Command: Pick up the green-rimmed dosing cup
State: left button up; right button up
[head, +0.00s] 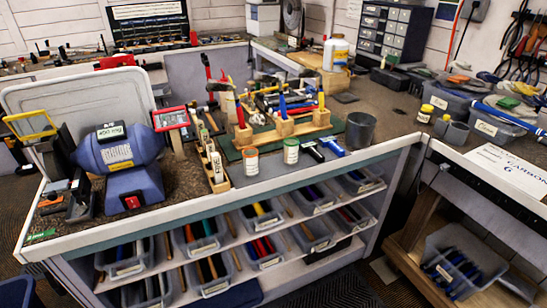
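The green-rimmed dosing cup (291,155) stands upright near the front edge of the workbench. It is small and pale, with a green band at the top and a label on its side. A similar cup with an orange-red rim (250,166) stands just to its left, a small gap apart. Neither of my grippers is in view, and nothing touches the green-rimmed cup.
A wooden rack with upright tools (284,130) stands behind the cups on a green mat. Dark and blue tool heads (332,147) lie right of the green-rimmed cup, then a grey cup (360,131). A blue machine (120,155) stands at left. Bins of grips fill shelves below.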

aim_at(291, 151)
jog(key=i+l+u, duration=0.1)
jog(key=l, duration=0.25)
jog(key=i+l+u, duration=0.15)
jog(key=l, duration=0.25)
jog(key=i+l+u, duration=0.1)
jog(key=l, duration=0.3)
jog(key=i+l+u, duration=0.1)
jog(key=i+l, duration=0.15)
jog(key=l, duration=0.15)
jog(key=i+l+u, duration=0.15)
jog(key=l, duration=0.25)
jog(key=l+u, duration=0.1)
jog(key=l, duration=0.3)
